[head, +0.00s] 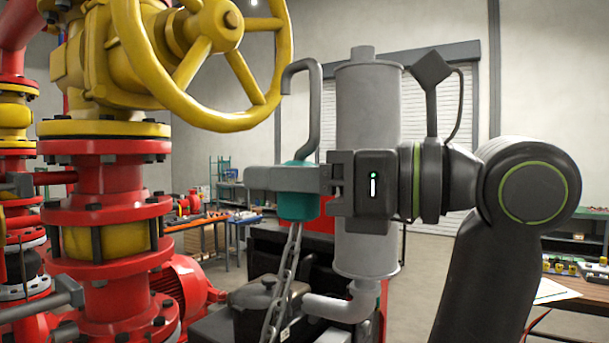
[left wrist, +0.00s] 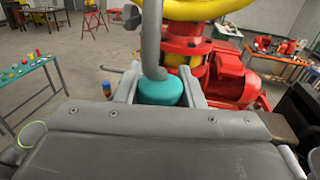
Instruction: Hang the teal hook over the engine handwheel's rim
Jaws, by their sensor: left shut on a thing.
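The teal hook (head: 298,208) has a teal block body, a grey rod rising from it and a bent top that opens to the left and down. A chain hangs below it. My left gripper (head: 262,180) is shut on the teal body. The left wrist view shows the body (left wrist: 160,91) between the two fingers, with the rod upright. The yellow handwheel (head: 284,45) is at the upper left. The hook's bent tip shows right beside the lower right part of its rim. I cannot tell whether they touch. My right gripper is not seen.
A red and yellow valve stack (head: 105,205) stands at the left below the handwheel. A grey cylinder (head: 366,120) with a bent pipe stands behind the gripper. A red motor (left wrist: 232,80) sits low beside the stack. Workbenches are farther back.

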